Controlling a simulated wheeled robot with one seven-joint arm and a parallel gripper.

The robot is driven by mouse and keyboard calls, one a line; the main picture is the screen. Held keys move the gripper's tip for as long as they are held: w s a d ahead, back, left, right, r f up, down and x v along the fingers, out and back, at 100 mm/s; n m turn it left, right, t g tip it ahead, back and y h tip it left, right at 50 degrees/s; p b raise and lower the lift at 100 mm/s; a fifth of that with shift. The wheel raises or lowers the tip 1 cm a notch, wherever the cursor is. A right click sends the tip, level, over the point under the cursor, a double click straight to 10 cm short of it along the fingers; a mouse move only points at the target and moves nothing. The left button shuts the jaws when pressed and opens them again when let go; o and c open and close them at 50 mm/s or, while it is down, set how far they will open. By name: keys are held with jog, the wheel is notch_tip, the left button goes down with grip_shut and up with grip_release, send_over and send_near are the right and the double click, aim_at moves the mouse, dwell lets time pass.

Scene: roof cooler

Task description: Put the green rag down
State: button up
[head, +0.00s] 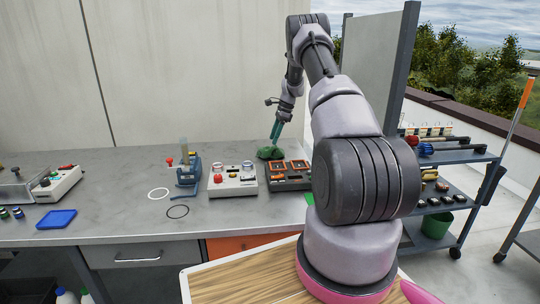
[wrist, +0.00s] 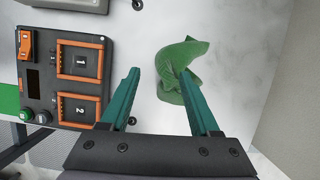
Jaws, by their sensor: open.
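The green rag (head: 270,153) lies crumpled on the grey worktop, behind the dark box with orange frames. In the wrist view the rag (wrist: 182,72) lies on the pale surface, beyond and partly between the fingertips. One finger overlaps its right part. My gripper (head: 276,131) is just above the rag in the head view. In the wrist view my gripper's teal fingers (wrist: 160,75) are spread apart and open. I cannot tell whether a finger touches the rag.
The dark box with orange frames (wrist: 63,70) stands beside the gripper. A white control box (head: 232,180), a blue tool (head: 188,175), two rings and a blue tray (head: 57,219) are on the worktop. A shelf cart (head: 450,157) stands at right.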

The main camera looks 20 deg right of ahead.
jog(key=shift+s+a+r, duration=0.1)
jog(key=shift+s+r, duration=0.15)
jog(key=shift+r, duration=0.3)
jog(key=shift+s+a+r, duration=0.1)
jog(key=shift+s+r, duration=0.15)
jog(key=shift+r, duration=0.3)
jog(key=shift+w+d+f, duration=0.1)
jog(key=shift+w+d, duration=0.05)
jog(key=shift+w, duration=0.05)
jog(key=c, duration=0.9)
jog(key=shift+w+d+f+b, duration=0.25)
jog(key=shift+w+d+f, duration=0.05)
jog(key=shift+w+f, duration=0.35)
jog(key=shift+w+d+f+b, duration=0.25)
jog(key=shift+w+d+f, duration=0.05)
jog(key=shift+w+f, duration=0.3)
grip_shut()
jog(key=shift+f, duration=0.65)
jog(key=shift+f+p, duration=0.5)
jog(key=shift+f, duration=2.7)
